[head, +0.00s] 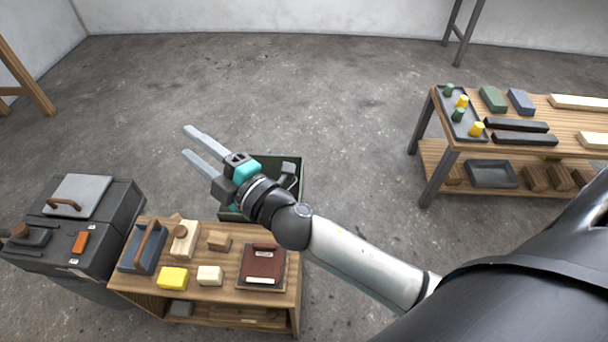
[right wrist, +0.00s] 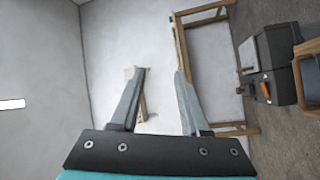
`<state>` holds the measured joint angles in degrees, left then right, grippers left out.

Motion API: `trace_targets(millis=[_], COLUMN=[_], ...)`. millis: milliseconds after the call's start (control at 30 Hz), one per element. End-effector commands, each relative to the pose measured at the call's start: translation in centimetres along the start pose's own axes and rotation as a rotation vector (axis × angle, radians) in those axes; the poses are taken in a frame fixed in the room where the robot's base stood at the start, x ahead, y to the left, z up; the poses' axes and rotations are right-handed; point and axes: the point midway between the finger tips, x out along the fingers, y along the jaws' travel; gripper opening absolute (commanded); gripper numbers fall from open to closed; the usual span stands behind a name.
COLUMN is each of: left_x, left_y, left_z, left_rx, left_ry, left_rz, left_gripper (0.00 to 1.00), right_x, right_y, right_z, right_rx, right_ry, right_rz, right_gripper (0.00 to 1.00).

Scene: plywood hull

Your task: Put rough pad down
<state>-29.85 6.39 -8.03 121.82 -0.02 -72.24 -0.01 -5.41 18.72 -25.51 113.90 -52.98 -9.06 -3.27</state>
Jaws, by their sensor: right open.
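My right gripper (head: 187,142) is open with nothing between its fingers. It is held in the air above the floor, beyond the low bench, pointing to the upper left. The right wrist view also shows its two fingers (right wrist: 160,71) apart and empty. A dark red flat pad (head: 263,264) lies on the right end of the low wooden bench (head: 213,287), with a small red piece at its far edge. Green (head: 492,99) and blue-grey (head: 520,101) blocks lie on the right-hand table. I cannot tell for sure which is the rough pad. My left gripper is out of view.
The bench also holds a grey tote (head: 143,248), a yellow block (head: 172,278), a cream block (head: 209,275) and wooden pieces. A dark green bin (head: 298,180) stands behind my forearm. A dark cabinet (head: 102,240) is at left. The middle floor is clear.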

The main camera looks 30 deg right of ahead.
Motion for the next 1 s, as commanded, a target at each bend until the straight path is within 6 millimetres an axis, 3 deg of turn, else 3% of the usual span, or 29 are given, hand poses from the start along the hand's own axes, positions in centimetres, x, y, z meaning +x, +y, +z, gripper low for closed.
trace_targets(millis=[100, 200, 300, 400, 500, 600, 733, 1000], left_x=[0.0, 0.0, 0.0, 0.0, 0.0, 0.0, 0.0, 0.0], left_y=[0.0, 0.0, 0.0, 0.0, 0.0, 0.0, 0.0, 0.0], left_z=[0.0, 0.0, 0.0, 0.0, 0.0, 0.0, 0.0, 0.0], left_rx=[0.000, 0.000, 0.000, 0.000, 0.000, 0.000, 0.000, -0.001], left_ry=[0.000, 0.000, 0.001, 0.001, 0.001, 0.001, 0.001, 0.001], left_rz=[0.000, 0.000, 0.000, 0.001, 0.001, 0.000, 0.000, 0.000], left_gripper=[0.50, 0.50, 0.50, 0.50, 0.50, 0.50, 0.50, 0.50], right_x=[-3.0, -6.9, -12.0, -17.3, -21.7, -24.6, -26.3, -26.5], right_y=[-2.8, -6.5, -10.9, -14.8, -17.7, -19.3, -20.1, -20.2], right_z=[5.9, 9.8, 11.9, 12.2, 11.2, 10.1, 9.2, 9.1], right_rx=[0.263, 0.473, 0.673, 0.844, 0.973, 1.056, 1.105, 1.108], right_ry=[-0.304, -0.554, -0.795, -1.002, -1.157, -1.253, -1.308, -1.313], right_rz=[-0.065, -0.149, -0.260, -0.383, -0.497, -0.579, -0.633, -0.639], right_gripper=[0.46, 0.46, 0.46, 0.46, 0.46, 0.46, 0.46, 0.46])
